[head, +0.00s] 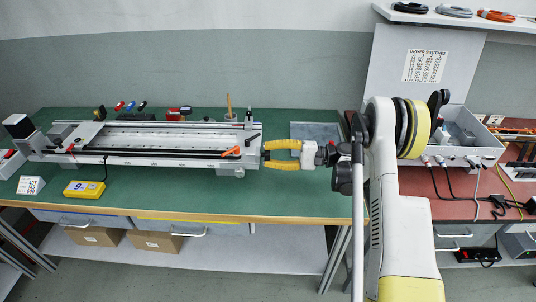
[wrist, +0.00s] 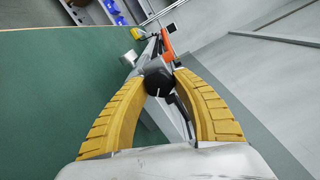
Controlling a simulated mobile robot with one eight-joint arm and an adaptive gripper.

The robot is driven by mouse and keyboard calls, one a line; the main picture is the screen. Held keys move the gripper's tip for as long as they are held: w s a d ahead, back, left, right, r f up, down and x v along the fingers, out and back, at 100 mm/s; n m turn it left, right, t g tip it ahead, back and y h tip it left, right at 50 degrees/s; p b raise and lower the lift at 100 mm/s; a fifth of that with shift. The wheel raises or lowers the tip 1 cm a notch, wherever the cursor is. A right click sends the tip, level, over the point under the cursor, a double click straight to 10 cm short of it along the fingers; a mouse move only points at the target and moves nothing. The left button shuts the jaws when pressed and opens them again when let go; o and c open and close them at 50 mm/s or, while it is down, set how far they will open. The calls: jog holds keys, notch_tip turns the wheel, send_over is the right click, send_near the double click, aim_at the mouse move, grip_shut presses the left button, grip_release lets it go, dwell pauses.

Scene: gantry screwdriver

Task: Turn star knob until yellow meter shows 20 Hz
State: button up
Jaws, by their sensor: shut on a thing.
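The yellow meter (head: 84,189) lies on the green table, left of the middle in the head view. Its white display reads 9, with a small unit I cannot make out clearly. The black star knob (wrist: 158,82) is at the near end of the gantry in the wrist view. The gantry (head: 150,150) lies along the table, and its right end faces my gripper. My gripper (head: 267,154) has yellow fingers, which also show in the wrist view (wrist: 159,76), shut on the knob from both sides. In the head view the fingers mostly hide the knob.
An orange-handled tool (head: 231,152) lies on the gantry's right end. A white card (head: 30,185) stands left of the meter. Small coloured tools and a wooden-handled one (head: 229,103) are behind the gantry. A grey control box (head: 460,145) stands on the right bench.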

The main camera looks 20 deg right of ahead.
jog(key=shift+f+m, duration=0.1)
jog(key=shift+m, duration=2.1)
jog(key=o, duration=1.2)
jog(key=v, duration=1.2)
